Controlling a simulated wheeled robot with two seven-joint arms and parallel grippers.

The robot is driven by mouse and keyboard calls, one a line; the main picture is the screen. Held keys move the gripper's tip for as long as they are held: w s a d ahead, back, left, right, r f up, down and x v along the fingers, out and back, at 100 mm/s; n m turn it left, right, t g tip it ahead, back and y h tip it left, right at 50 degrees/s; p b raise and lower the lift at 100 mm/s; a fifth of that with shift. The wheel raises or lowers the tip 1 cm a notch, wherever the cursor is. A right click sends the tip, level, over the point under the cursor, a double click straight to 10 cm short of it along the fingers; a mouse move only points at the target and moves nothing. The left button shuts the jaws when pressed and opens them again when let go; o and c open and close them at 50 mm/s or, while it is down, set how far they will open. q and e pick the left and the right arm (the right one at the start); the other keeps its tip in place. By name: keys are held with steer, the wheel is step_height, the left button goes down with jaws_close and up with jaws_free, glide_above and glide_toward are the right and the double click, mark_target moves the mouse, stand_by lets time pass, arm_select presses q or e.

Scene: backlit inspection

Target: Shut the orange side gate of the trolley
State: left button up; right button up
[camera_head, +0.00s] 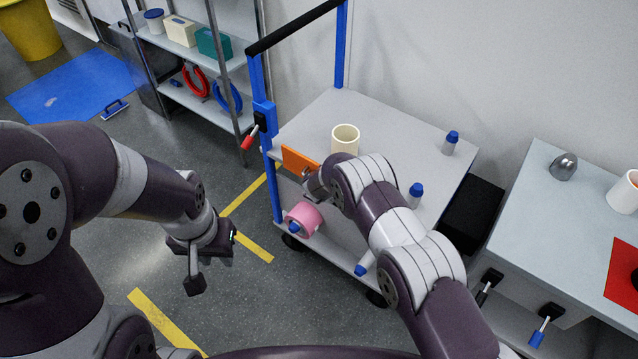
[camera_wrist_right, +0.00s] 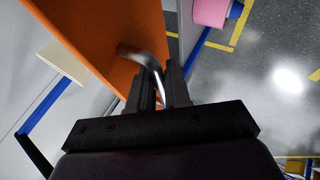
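The trolley (camera_head: 395,120) is grey with blue posts. Its orange side gate (camera_head: 298,160) stands near the front-left post and is partly hidden behind my right arm; I cannot tell its exact angle. In the right wrist view the orange gate (camera_wrist_right: 95,35) fills the upper left, with a bent metal handle (camera_wrist_right: 150,62) on it. My right gripper (camera_wrist_right: 163,88) has its fingers close on both sides of this handle and looks shut on it. It also shows at the gate in the head view (camera_head: 312,188). My left gripper (camera_head: 210,268) hangs open and empty over the floor, left of the trolley.
A cream cup (camera_head: 345,139) and blue-capped bottles (camera_head: 450,143) stand on the trolley top. A pink roll (camera_head: 305,218) is on its lower shelf. A red-gripped lever (camera_head: 250,137) juts from the left post. A side table (camera_head: 560,215) stands right; floor is free left.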

steer(key=shift+w+d+r, duration=0.1)
steer(key=shift+r, duration=0.5)
steer(key=v, duration=1.1)
steer(key=shift+s+p, duration=0.4)
steer(key=shift+s, duration=0.2)
